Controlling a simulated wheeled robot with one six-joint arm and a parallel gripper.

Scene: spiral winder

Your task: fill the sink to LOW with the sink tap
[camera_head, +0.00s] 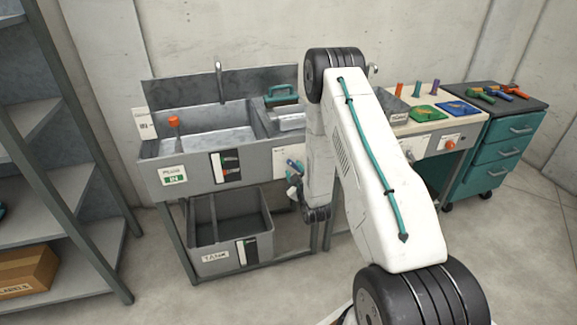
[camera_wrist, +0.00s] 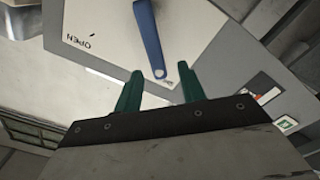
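The grey sink (camera_head: 150,150) stands at the left in the head view, with a tall spout (camera_head: 220,80) at its back. A level gauge (camera_head: 226,165) with an orange mark is on its front; its lettering is too small to read. In the wrist view a blue lever (camera_wrist: 149,35) is on a pale plate (camera_wrist: 100,35) marked OPEN. My gripper (camera_wrist: 158,78) is open, its two teal fingers apart, with the lever's pivot end showing between and beyond the tips. I cannot tell whether they touch it. No water stream is discernible at the spout.
An orange-topped plug (camera_head: 174,122) stands in the left basin, above a PLUG IN label (camera_head: 173,175). A grey tank (camera_head: 215,262) sits below the sink. A shelf (camera_head: 50,165) is at the left. A bench and teal drawers (camera_head: 495,160) stand right, partly behind my arm.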

